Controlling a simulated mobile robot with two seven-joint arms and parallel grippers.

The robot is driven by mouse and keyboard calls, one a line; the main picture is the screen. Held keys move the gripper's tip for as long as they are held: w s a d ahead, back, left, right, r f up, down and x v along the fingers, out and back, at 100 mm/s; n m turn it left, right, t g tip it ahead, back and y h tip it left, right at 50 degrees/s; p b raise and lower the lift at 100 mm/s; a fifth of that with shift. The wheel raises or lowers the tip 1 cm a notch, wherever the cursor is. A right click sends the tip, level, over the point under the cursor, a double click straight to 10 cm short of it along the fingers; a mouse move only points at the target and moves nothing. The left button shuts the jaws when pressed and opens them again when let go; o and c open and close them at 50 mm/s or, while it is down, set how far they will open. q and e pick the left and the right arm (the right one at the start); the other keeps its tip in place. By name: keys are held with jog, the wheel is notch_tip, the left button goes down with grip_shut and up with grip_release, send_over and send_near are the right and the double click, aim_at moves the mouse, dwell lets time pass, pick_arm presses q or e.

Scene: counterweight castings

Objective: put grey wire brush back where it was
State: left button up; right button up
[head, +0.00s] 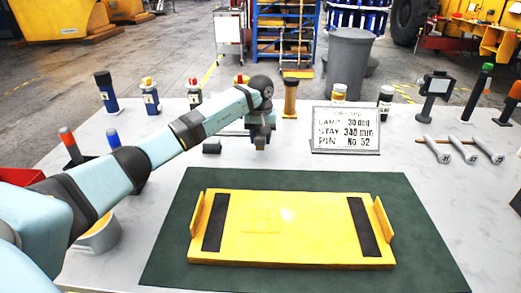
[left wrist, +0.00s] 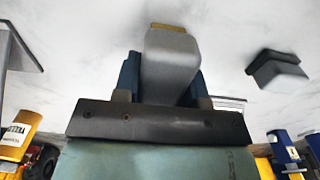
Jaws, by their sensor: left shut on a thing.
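My left gripper (head: 260,139) points down over the pale table behind the green mat. In the left wrist view, its blue fingers are shut on a grey block-shaped thing with a tan end, which looks like the grey wire brush (left wrist: 170,58). In the head view the brush is mostly hidden by the gripper. A small dark grey block (head: 212,146) lies on the table just left of the gripper; what looks like the same block shows in the left wrist view (left wrist: 278,70), apart from the held brush. My right gripper is not in view.
A yellow plate (head: 300,205) with dark strips lies on the green mat (head: 420,250). A lettered sign (head: 346,130) stands right of the gripper. Several bottles line the back edge, including a yellow-topped one (head: 150,97). Grey-handled tools (head: 462,149) lie at the right.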

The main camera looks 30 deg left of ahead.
pick_arm(q)
notch_tip(320, 180, down, 2)
jog(key=shift+f+b, duration=0.2)
jog(key=shift+b, duration=0.25)
jog(key=shift+f, duration=0.35)
jog(key=shift+r, duration=0.1)
jog(key=o, duration=0.9)
jog(key=shift+f, duration=0.2)
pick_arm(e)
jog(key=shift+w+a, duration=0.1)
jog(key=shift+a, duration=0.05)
